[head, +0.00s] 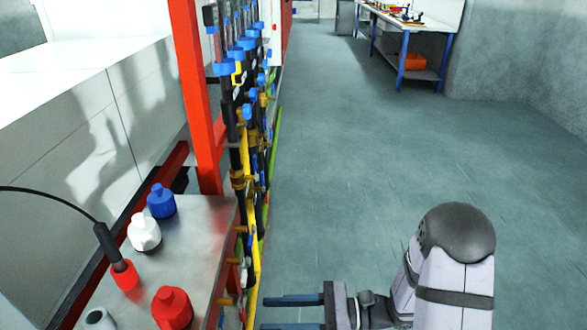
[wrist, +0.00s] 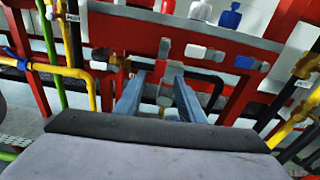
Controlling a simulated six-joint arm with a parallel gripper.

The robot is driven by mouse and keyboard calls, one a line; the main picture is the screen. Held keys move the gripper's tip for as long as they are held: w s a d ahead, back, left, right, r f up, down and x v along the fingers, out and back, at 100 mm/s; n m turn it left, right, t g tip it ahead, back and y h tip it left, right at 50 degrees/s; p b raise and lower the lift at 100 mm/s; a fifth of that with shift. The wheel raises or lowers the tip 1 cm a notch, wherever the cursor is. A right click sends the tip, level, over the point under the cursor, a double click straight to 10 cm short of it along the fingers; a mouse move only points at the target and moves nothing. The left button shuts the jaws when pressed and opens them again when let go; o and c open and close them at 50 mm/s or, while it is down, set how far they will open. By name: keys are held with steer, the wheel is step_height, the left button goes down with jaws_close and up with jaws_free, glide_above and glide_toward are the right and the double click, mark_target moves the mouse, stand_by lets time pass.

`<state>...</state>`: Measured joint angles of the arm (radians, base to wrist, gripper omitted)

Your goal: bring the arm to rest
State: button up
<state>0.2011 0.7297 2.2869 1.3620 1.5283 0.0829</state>
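My gripper (head: 267,314) is at the bottom of the head view, pointing left toward the pipe rack (head: 245,150). Its two blue-grey fingers are parallel with a clear gap, and I see nothing held between them. In the wrist view, my gripper (wrist: 159,78) also shows its fingers apart, with pipe fittings (wrist: 165,50) of the rack behind the gap. I cannot tell how far the fingertips are from the fittings. My arm stands at the lower right of the head view.
A metal shelf (head: 205,215) at left holds red (head: 172,308), white (head: 144,232) and blue (head: 161,201) bottles. A red post (head: 195,100) rises behind it. A blue-legged workbench (head: 410,25) stands far off. The grey floor (head: 370,170) between is clear.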

steer(key=s+d+f+n+g+h, duration=0.3)
steer(key=s+f+n+g+h, duration=0.15)
steer(key=s+f, duration=0.45)
steer(key=s+d+f+n+g+h+p, duration=0.25)
steer(key=s+d+n+h, duration=0.35)
steer(key=d+n+h, duration=0.45)
steer(key=w+d+r+n+t+h+p, duration=0.1)
steer(key=w+d+r+t+p, duration=0.1)
steer(key=r, duration=0.6)
steer(key=w+d+r+n+t+h+p, duration=0.1)
steer(key=w+d+r+t+p, duration=0.2)
steer(key=r, duration=0.5)
steer(key=w+t+p, duration=0.1)
steer(key=w+t, duration=0.1)
steer(key=w, duration=0.1)
steer(key=shift+d+r+n+p, duration=0.2)
steer(key=shift+d+n+p, duration=0.1)
